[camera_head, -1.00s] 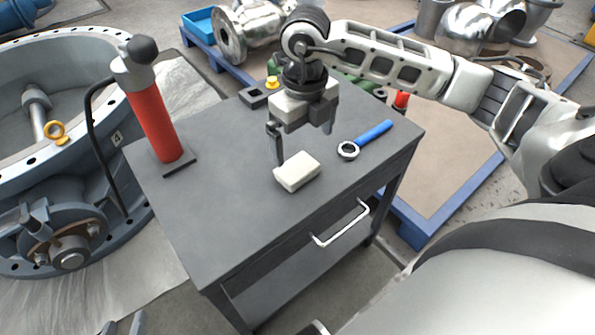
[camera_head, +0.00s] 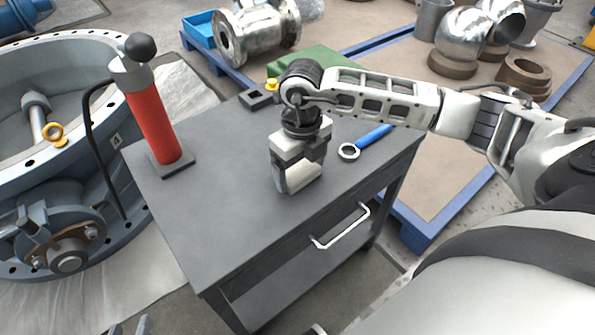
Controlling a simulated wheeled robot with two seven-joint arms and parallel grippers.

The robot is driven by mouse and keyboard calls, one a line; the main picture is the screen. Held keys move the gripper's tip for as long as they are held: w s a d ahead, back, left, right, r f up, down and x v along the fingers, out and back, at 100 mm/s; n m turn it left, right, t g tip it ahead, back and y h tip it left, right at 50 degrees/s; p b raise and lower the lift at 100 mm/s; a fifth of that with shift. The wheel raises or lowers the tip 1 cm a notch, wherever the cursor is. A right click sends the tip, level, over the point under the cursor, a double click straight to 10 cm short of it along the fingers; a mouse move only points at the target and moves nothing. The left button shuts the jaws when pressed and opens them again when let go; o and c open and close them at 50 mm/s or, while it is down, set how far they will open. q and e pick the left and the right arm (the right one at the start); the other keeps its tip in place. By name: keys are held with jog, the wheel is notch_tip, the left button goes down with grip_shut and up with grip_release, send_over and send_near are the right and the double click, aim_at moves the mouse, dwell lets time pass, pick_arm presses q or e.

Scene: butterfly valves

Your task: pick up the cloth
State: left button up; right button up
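The cloth (camera_head: 303,179) is a pale, off-white folded block on the dark grey top of the cart (camera_head: 222,208), near its front right edge. My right gripper (camera_head: 299,176) points down over the cloth, with its fingers low on either side of it. The gripper hides the cloth's upper and far parts. I cannot tell whether the fingers press on the cloth or stand just clear of it. The cloth appears to rest on the cart top. Of my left gripper (camera_head: 128,328), only grey fingertips show at the bottom edge, apart, with nothing visible between them.
A red cylinder with a black ball top (camera_head: 152,122) stands at the cart's left. A blue-handled wrench (camera_head: 372,137) lies right of the cloth. A small black block (camera_head: 257,98) sits at the back. A large flanged valve (camera_head: 60,110) stands left. The cart's middle is clear.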

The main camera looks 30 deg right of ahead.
aim_at(300, 173)
jog(key=c, duration=0.5)
jog(key=shift+r, duration=0.1)
jog(key=shift+r, duration=0.55)
jog(key=r, duration=0.2)
jog(key=shift+s+a+r+p, duration=0.1)
jog(key=shift+a+r+p, duration=0.15)
jog(key=shift+r+p, duration=0.1)
pick_arm(q)
jog(key=r, duration=0.1)
jog(key=p, duration=0.1)
jog(key=r, duration=0.1)
jog(key=shift+a+r+t, duration=0.25)
jog(key=shift+r+t, duration=0.05)
pick_arm(e)
jog(key=s+a+r, duration=0.4)
jog(key=s, duration=0.1)
jog(key=s+a+r, duration=0.4)
jog(key=a+r, duration=0.1)
jog(key=shift+s+a, duration=0.2)
jog(key=shift+s, duration=0.2)
jog(key=shift+o, duration=0.3)
